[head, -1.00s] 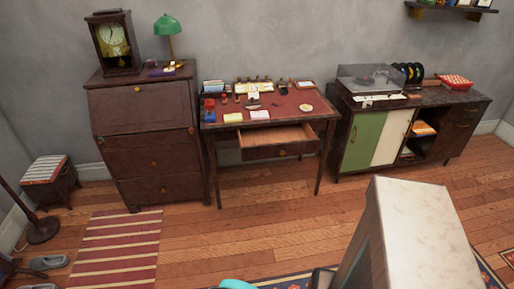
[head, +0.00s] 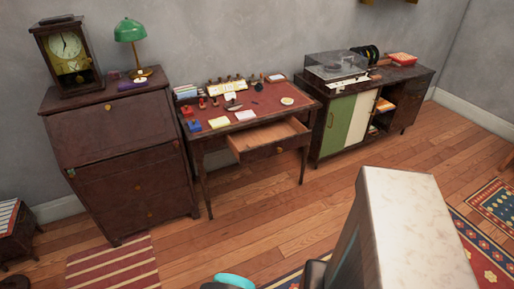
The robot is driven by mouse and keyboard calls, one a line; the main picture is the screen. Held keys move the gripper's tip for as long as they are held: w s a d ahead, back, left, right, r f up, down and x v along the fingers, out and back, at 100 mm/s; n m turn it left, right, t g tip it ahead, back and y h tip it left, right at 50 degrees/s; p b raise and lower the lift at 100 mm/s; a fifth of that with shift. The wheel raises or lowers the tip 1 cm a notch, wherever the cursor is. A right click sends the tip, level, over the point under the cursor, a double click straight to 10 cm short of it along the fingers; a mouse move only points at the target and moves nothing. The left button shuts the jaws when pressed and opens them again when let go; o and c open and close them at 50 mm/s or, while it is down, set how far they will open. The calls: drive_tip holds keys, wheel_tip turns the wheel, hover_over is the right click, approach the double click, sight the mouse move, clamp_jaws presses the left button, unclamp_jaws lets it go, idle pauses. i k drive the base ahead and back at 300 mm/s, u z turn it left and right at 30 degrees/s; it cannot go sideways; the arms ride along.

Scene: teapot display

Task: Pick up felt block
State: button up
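I cannot tell for certain which item is the felt block. Several small items stand on the red-topped desk (head: 262,119). Among them are a small blue block (head: 194,125) and a small red block (head: 187,112) at the desk's left front corner. Stamps and small dark items stand towards the back of the top. The desk drawer (head: 268,137) is pulled out and its visible inside looks empty. My gripper is not in view. Parts of my own body fill the bottom centre and right of the view.
A dark bureau (head: 125,165) with a clock (head: 68,55) and green lamp (head: 130,35) stands left of the desk. A cabinet (head: 340,128) with a record player (head: 340,65) stands right. Wooden floor (head: 270,215) in front is clear, with a striped rug (head: 115,262) at left.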

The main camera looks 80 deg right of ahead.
sight(253, 143)
drive_tip(key=z, duration=0.5)
drive_tip(key=i, duration=0.6)
drive_tip(key=z, duration=0.95)
drive_tip(key=i, duration=0.7)
drive_tip(key=z, duration=0.25)
